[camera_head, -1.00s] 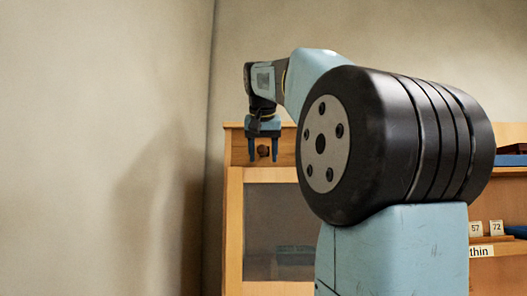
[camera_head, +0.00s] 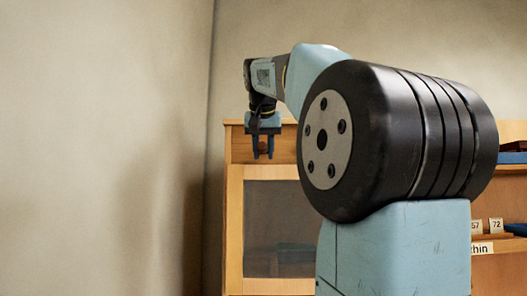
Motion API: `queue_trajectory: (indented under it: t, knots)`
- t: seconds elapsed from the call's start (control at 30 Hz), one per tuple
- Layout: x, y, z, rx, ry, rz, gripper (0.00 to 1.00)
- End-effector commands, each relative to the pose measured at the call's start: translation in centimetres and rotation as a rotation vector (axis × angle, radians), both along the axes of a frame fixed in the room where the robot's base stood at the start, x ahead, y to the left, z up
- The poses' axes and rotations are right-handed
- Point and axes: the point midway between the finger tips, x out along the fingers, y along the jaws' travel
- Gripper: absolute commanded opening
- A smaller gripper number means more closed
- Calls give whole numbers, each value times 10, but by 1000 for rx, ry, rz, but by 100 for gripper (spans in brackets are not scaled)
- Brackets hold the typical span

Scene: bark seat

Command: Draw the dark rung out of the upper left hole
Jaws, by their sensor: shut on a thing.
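My gripper (camera_head: 263,156) points down in front of the upper left wooden panel of the cabinet (camera_head: 284,150). Only a small dark sliver of the rung shows between the fingers; the fingers cover the rest. The upper left hole is hidden behind the gripper and rung. I cannot tell how far the rung sits in the hole.
Below the panel is a dark glazed door (camera_head: 280,225) in a wooden frame. A plain wall (camera_head: 100,150) stands close on the left. At right, shelves hold small number cards (camera_head: 495,226) and a label (camera_head: 481,248). My large arm joint blocks the middle.

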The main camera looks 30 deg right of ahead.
Motion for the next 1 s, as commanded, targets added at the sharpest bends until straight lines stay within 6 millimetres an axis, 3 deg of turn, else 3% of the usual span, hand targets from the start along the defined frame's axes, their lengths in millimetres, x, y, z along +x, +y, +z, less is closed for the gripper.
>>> queue_trajectory:
  t: [1.0]
  knots:
    - [-35,23,0,1,0,-1,0]
